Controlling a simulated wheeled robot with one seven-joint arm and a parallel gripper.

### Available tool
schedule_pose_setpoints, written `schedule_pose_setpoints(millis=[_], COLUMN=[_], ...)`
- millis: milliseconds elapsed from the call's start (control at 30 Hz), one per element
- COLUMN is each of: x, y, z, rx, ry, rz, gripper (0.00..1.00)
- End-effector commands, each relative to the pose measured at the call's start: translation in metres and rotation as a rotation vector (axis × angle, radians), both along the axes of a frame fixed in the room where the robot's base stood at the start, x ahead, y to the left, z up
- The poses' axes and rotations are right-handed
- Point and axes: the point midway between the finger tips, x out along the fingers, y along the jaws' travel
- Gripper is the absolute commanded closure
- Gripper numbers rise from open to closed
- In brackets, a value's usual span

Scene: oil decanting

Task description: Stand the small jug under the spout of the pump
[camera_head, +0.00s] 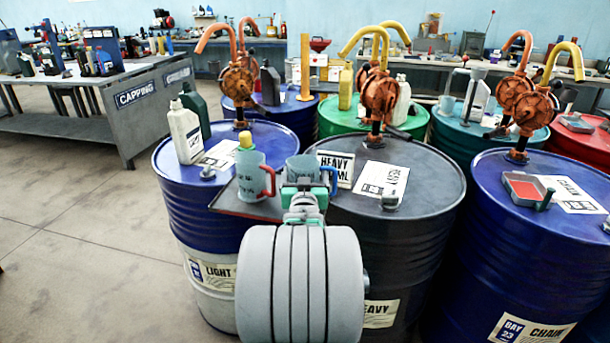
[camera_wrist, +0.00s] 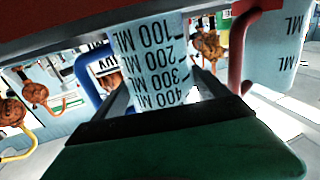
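A pale blue jug with a blue handle (camera_head: 306,168) stands on a dark reddish shelf (camera_head: 232,203) in front of the drums. My gripper (camera_head: 303,200) is directly in front of it. In the wrist view the same jug (camera_wrist: 155,55), with ML marks, appears upside down between my two fingers (camera_wrist: 160,78). Whether the fingers press on it I cannot tell. A similar jug with a red handle (camera_head: 252,182) stands to its left. Orange pumps rise from the drums: one on the light drum (camera_head: 238,80), one on the heavy drum (camera_head: 379,92), one on the chain drum (camera_head: 527,105).
The blue light drum (camera_head: 185,200), dark heavy drum (camera_head: 430,190) and blue chain drum (camera_head: 500,200) stand close together. A white bottle (camera_head: 184,132) is on the light drum, a red tray (camera_head: 523,186) on the chain drum. Open floor (camera_head: 70,260) lies left.

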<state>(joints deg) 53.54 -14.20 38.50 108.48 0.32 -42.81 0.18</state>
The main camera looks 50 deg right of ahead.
Motion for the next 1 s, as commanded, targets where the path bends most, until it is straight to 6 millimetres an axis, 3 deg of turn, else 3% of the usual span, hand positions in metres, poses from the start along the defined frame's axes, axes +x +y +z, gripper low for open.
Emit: schedule_pose_setpoints(millis=[167,467,1000], x=[0.0,0.0,-0.067], y=[0.0,0.0,0.091], z=[0.001,0.006,0.005], rx=[0.0,0.0,-0.002], ry=[0.0,0.0,-0.001], rz=[0.0,0.0,0.0], gripper=[0.0,0.0,0.0])
